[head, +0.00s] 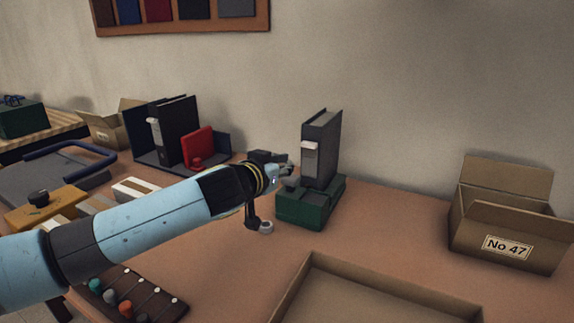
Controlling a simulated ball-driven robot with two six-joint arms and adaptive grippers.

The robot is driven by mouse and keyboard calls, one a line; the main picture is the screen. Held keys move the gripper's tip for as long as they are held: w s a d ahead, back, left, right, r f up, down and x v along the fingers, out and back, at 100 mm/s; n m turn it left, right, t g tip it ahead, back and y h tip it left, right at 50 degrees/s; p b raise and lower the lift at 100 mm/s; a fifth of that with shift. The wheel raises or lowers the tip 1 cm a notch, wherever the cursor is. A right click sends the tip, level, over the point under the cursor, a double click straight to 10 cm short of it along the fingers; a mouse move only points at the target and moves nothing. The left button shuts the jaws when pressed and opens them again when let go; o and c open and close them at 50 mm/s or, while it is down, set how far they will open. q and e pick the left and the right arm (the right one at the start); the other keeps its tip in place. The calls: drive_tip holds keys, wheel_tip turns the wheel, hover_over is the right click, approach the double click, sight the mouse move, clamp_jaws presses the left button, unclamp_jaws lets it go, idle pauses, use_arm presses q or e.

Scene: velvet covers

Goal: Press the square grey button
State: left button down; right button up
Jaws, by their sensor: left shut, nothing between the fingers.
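A green box (307,212) stands on the table right of centre, with a dark grey flat patch on its top. I cannot tell for certain whether this patch is the square grey button. My left gripper (287,176) is shut and empty. It reaches in from the left, and its tips appear at the upper left of the green box; I cannot tell whether they touch it. My left arm and gripper hide part of the table behind them. My right gripper is not in view.
A dark binder (321,148) stands upright at the green box. An open carton (506,222) marked No 47 is at right, and a shallow tray (318,262) in front. A red item (199,147) and another binder (176,130) stand at back left. A slider board (132,297) lies front left.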

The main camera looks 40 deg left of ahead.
use_arm(q)
drive_tip(key=v, duration=0.6)
drive_tip(key=shift+s, duration=0.15)
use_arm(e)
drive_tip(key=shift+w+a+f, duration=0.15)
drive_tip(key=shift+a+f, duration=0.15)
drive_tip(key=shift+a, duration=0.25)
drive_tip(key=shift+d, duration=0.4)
